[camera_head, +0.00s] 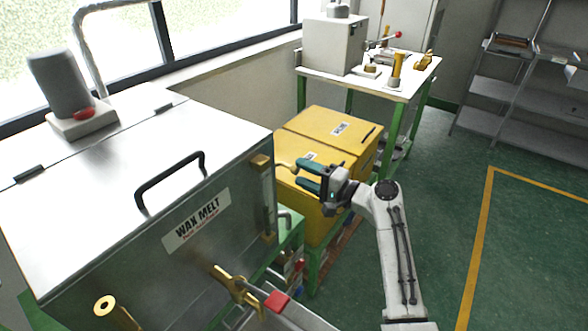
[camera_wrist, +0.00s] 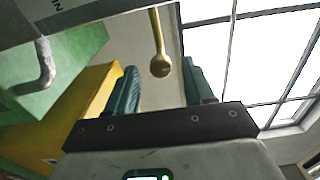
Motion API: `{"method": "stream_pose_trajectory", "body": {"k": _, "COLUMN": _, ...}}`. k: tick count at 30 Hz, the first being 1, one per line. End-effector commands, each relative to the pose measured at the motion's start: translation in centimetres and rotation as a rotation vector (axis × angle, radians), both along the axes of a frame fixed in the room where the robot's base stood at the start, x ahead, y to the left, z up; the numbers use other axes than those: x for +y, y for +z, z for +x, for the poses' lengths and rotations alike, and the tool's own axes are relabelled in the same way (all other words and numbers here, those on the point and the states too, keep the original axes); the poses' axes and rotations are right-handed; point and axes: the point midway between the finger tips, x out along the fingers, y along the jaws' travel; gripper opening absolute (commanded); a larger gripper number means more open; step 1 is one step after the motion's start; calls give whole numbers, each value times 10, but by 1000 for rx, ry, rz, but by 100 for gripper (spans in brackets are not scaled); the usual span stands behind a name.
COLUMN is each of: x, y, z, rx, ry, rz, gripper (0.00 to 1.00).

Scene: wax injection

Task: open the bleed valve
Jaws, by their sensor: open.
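A thin brass lever with a round ball end (camera_wrist: 160,66) hangs in the wrist view, with the ball between my two green fingers in the picture. I cannot tell whether the fingers touch it; gaps show on both sides. In the head view my gripper (camera_head: 299,174) is open beside the right side of the steel wax melt tank (camera_head: 120,225), level with a brass fitting (camera_head: 260,161) at the top of its sight tube. A thin brass piece (camera_head: 284,166) shows between that fitting and my fingers. Any valve marking is too small to read.
Yellow boxes (camera_head: 334,127) stand just behind my gripper. A brass tap with a red part (camera_head: 277,301) projects from the tank's lower front. A green-legged bench (camera_head: 400,90) with equipment stands at the back. Open green floor (camera_head: 440,215) lies to the right.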

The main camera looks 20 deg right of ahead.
Motion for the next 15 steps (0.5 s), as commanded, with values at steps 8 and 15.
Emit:
{"method": "stream_pose_trajectory", "body": {"k": 8, "x": -29, "y": -1, "z": -39, "rx": 0, "ry": -2, "rz": -1, "gripper": 53}}
{"method": "stream_pose_trajectory", "body": {"k": 15, "x": -37, "y": 0, "z": -51, "rx": 0, "ry": 0, "rz": 0, "gripper": 53}}
